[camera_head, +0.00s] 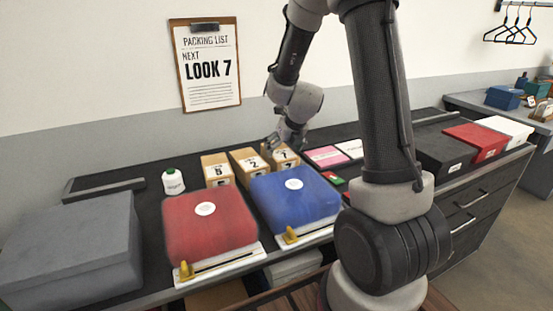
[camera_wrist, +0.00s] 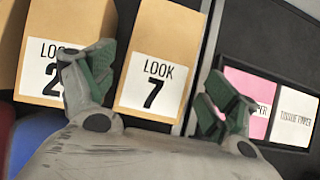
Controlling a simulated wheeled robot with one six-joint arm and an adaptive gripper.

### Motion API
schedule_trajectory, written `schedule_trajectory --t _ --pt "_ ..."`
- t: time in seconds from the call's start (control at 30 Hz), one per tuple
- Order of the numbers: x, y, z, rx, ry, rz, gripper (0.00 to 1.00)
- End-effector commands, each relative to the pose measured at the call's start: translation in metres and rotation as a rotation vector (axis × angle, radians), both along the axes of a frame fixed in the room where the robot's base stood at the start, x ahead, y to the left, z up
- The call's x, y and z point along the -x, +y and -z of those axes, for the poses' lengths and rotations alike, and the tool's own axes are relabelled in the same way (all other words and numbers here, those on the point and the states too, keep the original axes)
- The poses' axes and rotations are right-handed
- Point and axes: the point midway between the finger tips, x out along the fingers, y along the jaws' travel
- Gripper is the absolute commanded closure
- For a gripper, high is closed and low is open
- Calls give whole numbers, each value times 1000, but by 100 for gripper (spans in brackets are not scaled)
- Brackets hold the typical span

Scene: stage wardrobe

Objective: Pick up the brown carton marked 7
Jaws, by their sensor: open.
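The brown carton marked 7 (camera_head: 285,159) stands on the black table at the right end of a row of three cartons. In the wrist view the carton (camera_wrist: 170,45) shows its white "LOOK 7" label facing me. My gripper (camera_head: 288,137) is just above and behind this carton in the head view. In the wrist view my gripper (camera_wrist: 155,92) is open, with one finger left of the label and the other to its right. The left finger overlaps the edge of the carton marked 2 (camera_wrist: 60,30). Whether the fingers touch any carton cannot be told.
The cartons marked 2 (camera_head: 249,165) and 5 (camera_head: 217,170) stand close on the left. A white spool (camera_head: 172,182) stands left; pink and white packets (camera_head: 326,157) lie right.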

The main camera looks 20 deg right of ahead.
Motion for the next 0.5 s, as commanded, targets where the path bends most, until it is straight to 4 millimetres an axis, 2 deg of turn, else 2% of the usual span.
schedule_trajectory --t 0.17,0.5 --pt "-7 0 10 0 1 0 13" --pt "-30 0 44 1 1 -1 13"
